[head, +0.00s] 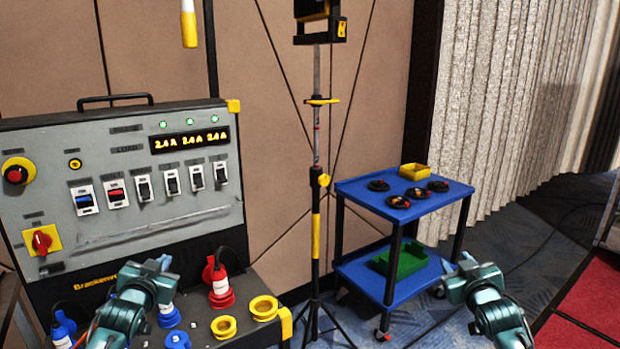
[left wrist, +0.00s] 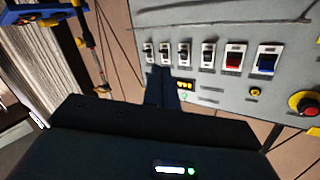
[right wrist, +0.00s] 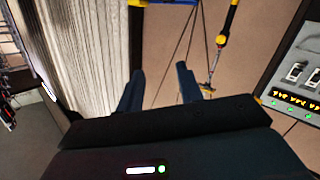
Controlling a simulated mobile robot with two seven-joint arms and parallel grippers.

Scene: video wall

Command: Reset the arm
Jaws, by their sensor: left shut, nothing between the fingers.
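My left gripper (head: 158,264) is in front of the lower part of the grey power panel (head: 130,180), apart from its switches. In the left wrist view its fingers (left wrist: 162,86) are together with nothing between them. My right gripper (head: 457,262) is at the lower right of the head view, in front of the blue cart (head: 352,194). In the right wrist view its fingers (right wrist: 160,84) stand apart with nothing between them. Both arms reach in from the bottom of the head view.
A red plug (head: 219,282) and yellow sockets (head: 263,307) are on the panel's lower ledge. A tripod stand (head: 316,230) stands between panel and cart. The cart holds black discs (head: 398,201), a yellow bin (head: 415,170) and a green bin (head: 402,262).

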